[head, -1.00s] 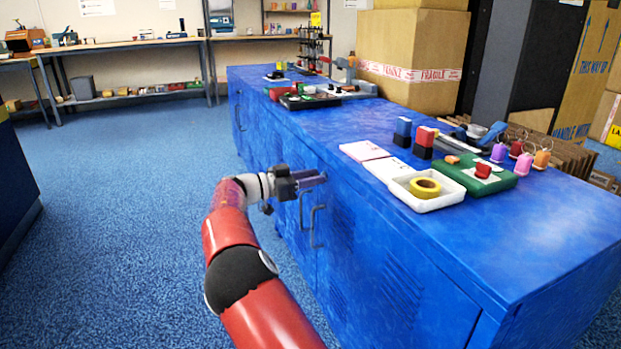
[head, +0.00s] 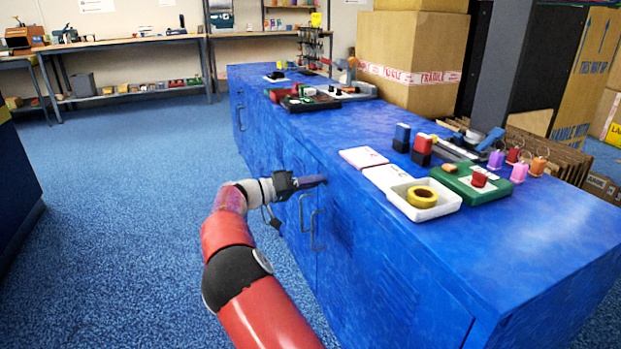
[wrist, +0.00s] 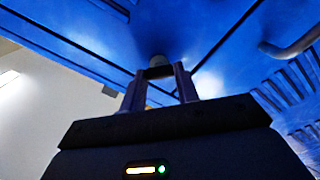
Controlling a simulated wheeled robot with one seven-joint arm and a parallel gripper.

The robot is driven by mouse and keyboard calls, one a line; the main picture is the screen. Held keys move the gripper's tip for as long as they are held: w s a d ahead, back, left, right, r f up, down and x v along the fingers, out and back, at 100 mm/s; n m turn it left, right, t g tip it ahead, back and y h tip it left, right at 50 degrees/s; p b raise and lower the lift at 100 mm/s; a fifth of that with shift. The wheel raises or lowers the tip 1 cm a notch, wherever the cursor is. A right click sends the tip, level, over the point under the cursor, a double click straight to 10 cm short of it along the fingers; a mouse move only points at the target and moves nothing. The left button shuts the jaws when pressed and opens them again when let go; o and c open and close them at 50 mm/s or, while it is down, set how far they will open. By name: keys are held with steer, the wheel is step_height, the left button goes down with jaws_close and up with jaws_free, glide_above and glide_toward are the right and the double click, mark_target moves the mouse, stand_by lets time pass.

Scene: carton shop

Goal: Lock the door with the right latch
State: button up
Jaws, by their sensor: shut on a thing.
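A blue cabinet (head: 440,255) has louvred doors on its front. Two bar handles, one on the left (head: 302,212) and one on the right (head: 318,230), stand side by side near a door seam. My gripper (head: 320,181) is at the upper front of the cabinet, above these handles. In the wrist view, my gripper (wrist: 160,72) is shut on a small grey round latch knob (wrist: 157,59) on the blue front. The fingers hide part of the knob. In the head view the gripper hides the latch.
On the cabinet top are a white tray (head: 391,193) with yellow tape (head: 422,196), a green pad (head: 453,182), stamps (head: 422,149) and paper pads (head: 363,158). Large cartons (head: 411,55) stand behind. The blue floor (head: 130,200) to the left is clear.

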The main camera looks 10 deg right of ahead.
steer(key=shift+w+f+n+p, duration=0.1)
steer(key=shift+n+p, duration=2.6)
steer(key=shift+n, duration=1.6)
steer(key=o, duration=1)
steer(key=shift+f, duration=0.1)
steer(key=a, duration=0.2)
steer(key=s+a, duration=0.1)
steer(key=a, duration=0.4)
steer(key=shift+s+a, duration=0.3)
steer(key=shift+a, duration=0.1)
steer(key=shift+a, duration=0.1)
